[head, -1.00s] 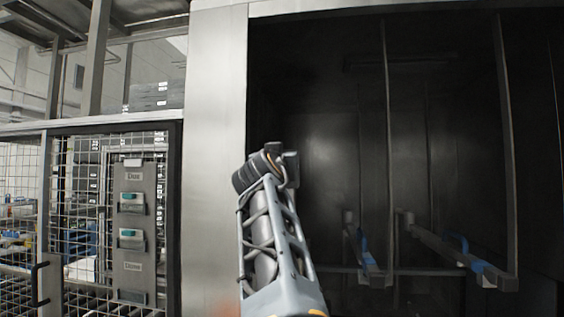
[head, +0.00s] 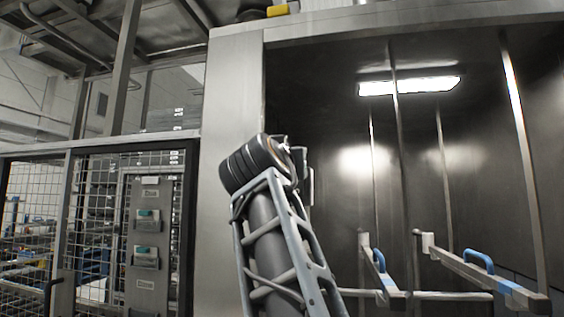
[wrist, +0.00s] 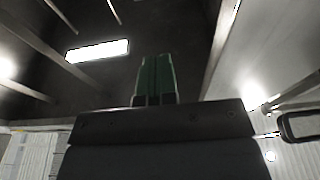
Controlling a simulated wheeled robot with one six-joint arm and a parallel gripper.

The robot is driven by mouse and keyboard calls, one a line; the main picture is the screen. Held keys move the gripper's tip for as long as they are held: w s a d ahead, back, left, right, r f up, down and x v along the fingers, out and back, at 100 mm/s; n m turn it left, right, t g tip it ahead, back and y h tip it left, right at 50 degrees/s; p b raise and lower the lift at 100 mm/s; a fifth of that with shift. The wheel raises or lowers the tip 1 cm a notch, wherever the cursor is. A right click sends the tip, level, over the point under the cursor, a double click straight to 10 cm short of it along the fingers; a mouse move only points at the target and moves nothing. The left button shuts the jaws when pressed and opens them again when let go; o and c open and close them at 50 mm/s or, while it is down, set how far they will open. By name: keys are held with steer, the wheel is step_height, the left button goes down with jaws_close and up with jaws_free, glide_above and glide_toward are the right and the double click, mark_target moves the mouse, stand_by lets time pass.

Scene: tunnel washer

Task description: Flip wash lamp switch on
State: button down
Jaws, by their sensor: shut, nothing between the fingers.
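The wash lamp (head: 425,85) is a long bright strip on the upper back wall of the dark washer chamber, and it is lit. It also shows lit in the wrist view (wrist: 97,50), to the left of my fingers. My gripper (wrist: 156,62) has green fingers, pressed together with nothing between them, pointing up into the chamber space. In the head view my arm rises in front of the chamber's left edge and hides the fingers. I cannot make out the lamp switch in either view; it may be behind my arm.
A steel door post (head: 232,150) stands left of my arm. Two rails with blue handles (head: 478,260) stick out low in the chamber at right. A wire-mesh gate (head: 95,230) and a grey panel with two teal-marked holders (head: 147,240) are at left.

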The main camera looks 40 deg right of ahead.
steer(key=shift+s+a+r, duration=0.25)
steer(key=shift+s+a, duration=0.35)
steer(key=shift+a, duration=0.2)
steer(key=shift+s+a+r, duration=0.25)
steer(key=shift+s+a, duration=0.35)
steer(key=shift+a, duration=0.2)
steer(key=w+a+f+n+y, duration=0.2)
steer(key=w+f+n+y, duration=0.1)
steer(key=f, duration=0.6)
steer(key=w+a+f+n+y, duration=0.2)
steer(key=w+a+f+y, duration=0.15)
steer(key=f, duration=0.55)
steer(key=w+a+f+n+y, duration=0.2)
steer(key=w+f+n+y, duration=0.15)
steer(key=f, duration=0.65)
steer(key=s+a+f+n+g+y, duration=0.1)
steer(key=s+a+f+g+y, duration=0.1)
steer(key=f, duration=0.8)
steer(key=s+a+f+g+y, duration=0.2)
steer(key=s+a+f, duration=0.2)
steer(key=f, duration=0.6)
steer(key=s+a+f+n+g+y, duration=0.1)
steer(key=s+a+f+g+y, duration=0.1)
steer(key=f, duration=0.8)
steer(key=shift+s+a+f+n+g+y, duration=0.4)
steer(key=shift+s+a+y, duration=0.1)
steer(key=shift+s+a, duration=0.65)
steer(key=shift+d, duration=0.1)
